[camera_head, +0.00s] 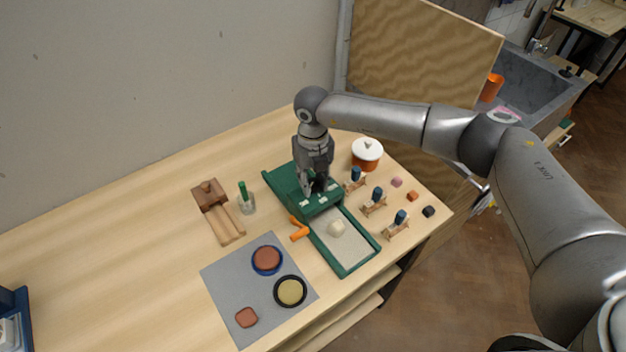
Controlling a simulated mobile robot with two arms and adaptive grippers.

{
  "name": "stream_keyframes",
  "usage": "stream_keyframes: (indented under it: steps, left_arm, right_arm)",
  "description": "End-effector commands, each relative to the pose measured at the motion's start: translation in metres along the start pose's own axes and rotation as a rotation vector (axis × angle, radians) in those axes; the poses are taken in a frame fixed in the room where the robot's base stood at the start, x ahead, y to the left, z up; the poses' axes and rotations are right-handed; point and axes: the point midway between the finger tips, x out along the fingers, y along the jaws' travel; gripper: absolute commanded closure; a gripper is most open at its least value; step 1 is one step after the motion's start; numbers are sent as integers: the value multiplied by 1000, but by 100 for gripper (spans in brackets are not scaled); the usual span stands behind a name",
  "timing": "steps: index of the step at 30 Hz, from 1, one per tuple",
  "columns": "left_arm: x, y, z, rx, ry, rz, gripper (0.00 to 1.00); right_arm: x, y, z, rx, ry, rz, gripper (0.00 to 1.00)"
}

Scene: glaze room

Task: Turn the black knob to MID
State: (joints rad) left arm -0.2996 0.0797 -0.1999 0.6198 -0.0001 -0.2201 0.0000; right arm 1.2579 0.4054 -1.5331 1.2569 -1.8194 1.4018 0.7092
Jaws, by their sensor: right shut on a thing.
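My right gripper (312,188) comes down from above onto the green housing (285,184) at the back of a green tray. It is shut on the black knob, which is mostly hidden by the fingers; only something dark shows between them. Small pale labels (322,200) show on the housing's front around the fingers. They are too small to read, so I cannot tell where the knob points. My left gripper is not in view.
The green tray (345,268) holds pale grains and a whitish lump (337,228). An orange handle (299,229) is at its left. A lidded orange pot (367,153) and several blue-topped stands (374,202) are to the right. A grey mat (222,290) with dishes lies in front.

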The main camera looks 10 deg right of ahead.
Motion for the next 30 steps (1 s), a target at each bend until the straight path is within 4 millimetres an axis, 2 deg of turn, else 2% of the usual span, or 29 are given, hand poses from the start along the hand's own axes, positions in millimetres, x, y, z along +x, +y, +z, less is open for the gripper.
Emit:
stream_keyframes:
  steps: [8, 21, 30]
  left_arm:
    - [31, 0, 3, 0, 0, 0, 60]
    - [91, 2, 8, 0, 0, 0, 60]
    - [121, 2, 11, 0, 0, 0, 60]
  right_arm:
    - [5, 0, 1, -154, -4, 1, 96]
    - [5, 0, 1, -561, -5, 0, 96]
    - [3, 0, 1, -810, -5, 0, 96]
